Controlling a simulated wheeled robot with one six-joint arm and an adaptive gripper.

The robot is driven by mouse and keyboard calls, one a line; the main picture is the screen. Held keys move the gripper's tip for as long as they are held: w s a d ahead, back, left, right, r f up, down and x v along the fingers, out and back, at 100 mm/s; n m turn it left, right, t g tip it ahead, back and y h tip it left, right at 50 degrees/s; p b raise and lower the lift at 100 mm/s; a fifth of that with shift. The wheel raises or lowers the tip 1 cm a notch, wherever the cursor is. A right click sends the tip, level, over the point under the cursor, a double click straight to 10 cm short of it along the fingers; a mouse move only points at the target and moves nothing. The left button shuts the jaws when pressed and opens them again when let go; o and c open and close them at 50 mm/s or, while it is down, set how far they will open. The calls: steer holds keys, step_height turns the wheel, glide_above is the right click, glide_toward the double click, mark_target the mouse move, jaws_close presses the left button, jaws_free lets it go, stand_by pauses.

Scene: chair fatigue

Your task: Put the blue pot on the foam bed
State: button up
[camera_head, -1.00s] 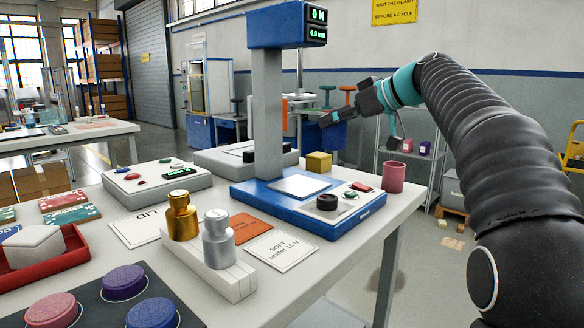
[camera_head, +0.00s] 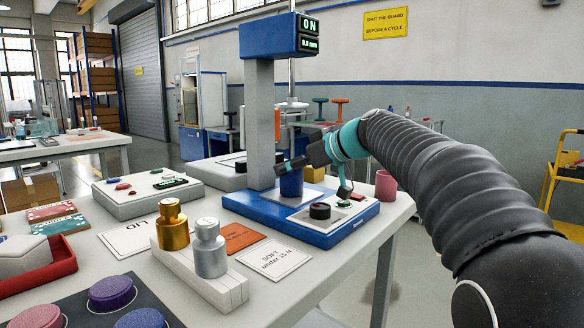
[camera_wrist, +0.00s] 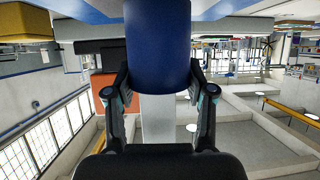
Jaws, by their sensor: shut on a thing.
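The blue pot (camera_head: 291,184) is held over the blue test machine base (camera_head: 262,208). In the wrist view the blue pot (camera_wrist: 157,38) sits between the two fingers. My gripper (camera_head: 290,163) is shut on it, with a finger on each side in the wrist view (camera_wrist: 158,80). The pale square pad (camera_head: 272,195) on the machine base, which looks like the foam bed, shows under and around the pot. The pot looks upright and close over the pad; I cannot tell whether it touches.
The grey machine column (camera_head: 260,120) stands just left of my gripper. A yellow block (camera_head: 314,174) is behind it, and a pink cup (camera_head: 386,186) stands to the right. A black knob (camera_head: 320,211) is in front. Brass (camera_head: 172,226) and silver (camera_head: 210,250) weights stand nearer.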

steer(key=shift+f, duration=0.1)
steer(key=o, duration=1.2)
steer(key=shift+c, duration=0.2)
steer(key=shift+r, duration=0.25)
steer(key=v, duration=1.2)
steer(key=shift+b, duration=0.35)
steer(key=shift+f, duration=0.1)
